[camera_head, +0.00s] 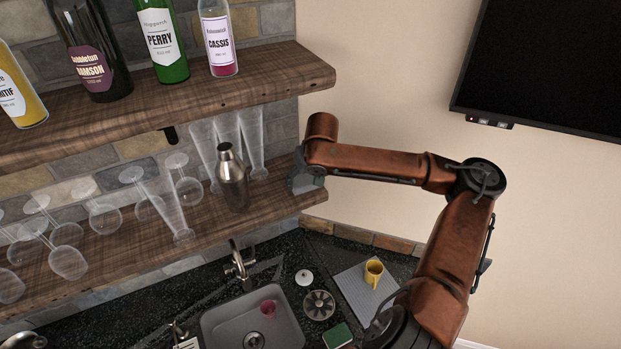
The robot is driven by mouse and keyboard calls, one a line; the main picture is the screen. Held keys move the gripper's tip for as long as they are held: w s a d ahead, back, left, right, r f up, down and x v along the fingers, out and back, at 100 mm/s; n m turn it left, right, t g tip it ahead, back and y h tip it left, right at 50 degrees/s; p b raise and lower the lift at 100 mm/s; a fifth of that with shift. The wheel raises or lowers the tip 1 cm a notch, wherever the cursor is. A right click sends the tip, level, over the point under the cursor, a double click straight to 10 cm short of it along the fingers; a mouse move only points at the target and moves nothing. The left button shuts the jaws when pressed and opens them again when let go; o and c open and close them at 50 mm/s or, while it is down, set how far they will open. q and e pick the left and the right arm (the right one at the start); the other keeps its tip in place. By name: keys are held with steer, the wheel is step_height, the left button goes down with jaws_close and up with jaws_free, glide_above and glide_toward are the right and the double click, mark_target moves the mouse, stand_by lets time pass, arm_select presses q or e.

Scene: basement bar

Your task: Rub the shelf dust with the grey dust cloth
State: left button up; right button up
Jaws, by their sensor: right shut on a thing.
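My right arm reaches in from the right to the right end of the lower wooden shelf (262,200). My right gripper (299,168) is at that shelf end, just right of the tall glasses. It is shut on a small grey thing (305,184), which looks like the grey dust cloth; the gripper and arm hide part of it. I cannot make out any dust on the shelf boards. My left gripper is not in view.
A metal shaker (232,180) and several clear glasses (163,208) crowd the lower shelf. Bottles (164,42) stand on the upper shelf (265,82) above. Below are a sink (215,325), a tap (238,262) and a yellow mug (373,272) on a grey mat (352,290). A screen (550,65) hangs at right.

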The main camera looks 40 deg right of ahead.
mark_target(296, 184)
steer(key=shift+w+a+r, duration=0.1)
steer(key=shift+w+a, duration=0.2)
steer(key=shift+a, duration=0.5)
steer(key=shift+w+a, duration=0.25)
steer(key=shift+a, duration=0.5)
steer(key=shift+w+a, duration=0.25)
steer(key=shift+a, duration=0.4)
steer(key=shift+w+a, duration=0.2)
steer(key=shift+a, duration=0.45)
steer(key=shift+r, duration=2.9)
step_height(296, 184, up, 3)
steer(key=shift+f, duration=0.15)
